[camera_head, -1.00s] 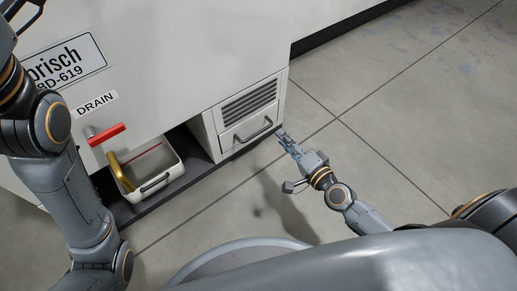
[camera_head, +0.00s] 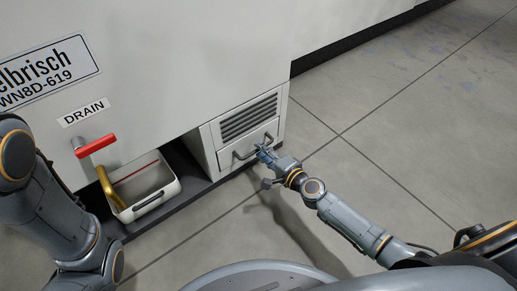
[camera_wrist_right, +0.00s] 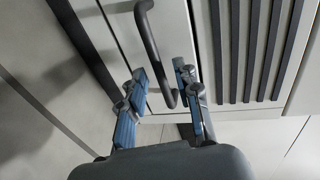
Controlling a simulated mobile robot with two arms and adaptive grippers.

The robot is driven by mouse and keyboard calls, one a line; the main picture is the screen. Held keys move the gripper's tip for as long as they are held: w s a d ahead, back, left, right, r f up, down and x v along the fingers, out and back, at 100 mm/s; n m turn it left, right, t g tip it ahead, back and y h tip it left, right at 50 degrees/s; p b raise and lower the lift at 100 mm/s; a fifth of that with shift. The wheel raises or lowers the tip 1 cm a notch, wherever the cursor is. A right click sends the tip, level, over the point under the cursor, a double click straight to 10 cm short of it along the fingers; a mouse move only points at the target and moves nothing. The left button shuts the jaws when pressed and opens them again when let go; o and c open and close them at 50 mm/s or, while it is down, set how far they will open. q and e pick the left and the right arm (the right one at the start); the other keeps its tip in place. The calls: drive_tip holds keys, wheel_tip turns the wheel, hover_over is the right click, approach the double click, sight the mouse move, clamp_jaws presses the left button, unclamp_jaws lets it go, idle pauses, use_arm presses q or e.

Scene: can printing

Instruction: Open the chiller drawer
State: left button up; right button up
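The chiller drawer (camera_head: 242,150) is a pale front panel below a dark vent grille, low on the cabinet, and it looks shut. Its dark bar handle (camera_head: 243,155) runs across the front. My right gripper (camera_head: 262,150) is at the right end of this handle. In the right wrist view the two blue-padded fingers (camera_wrist_right: 163,95) are apart, with the lower end of the handle (camera_wrist_right: 152,50) between them. Neither finger clearly touches the handle. My left arm shows at the left edge of the head view, but its gripper is out of view.
A white open bin (camera_head: 150,190) with a handle stands in a recess left of the drawer. A red drain valve lever (camera_head: 95,145) and brass pipe (camera_head: 108,187) are above it. The grey tiled floor (camera_head: 400,120) to the right is clear.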

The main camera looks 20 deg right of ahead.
drive_tip(key=shift+x, duration=1.2)
clamp_jaws()
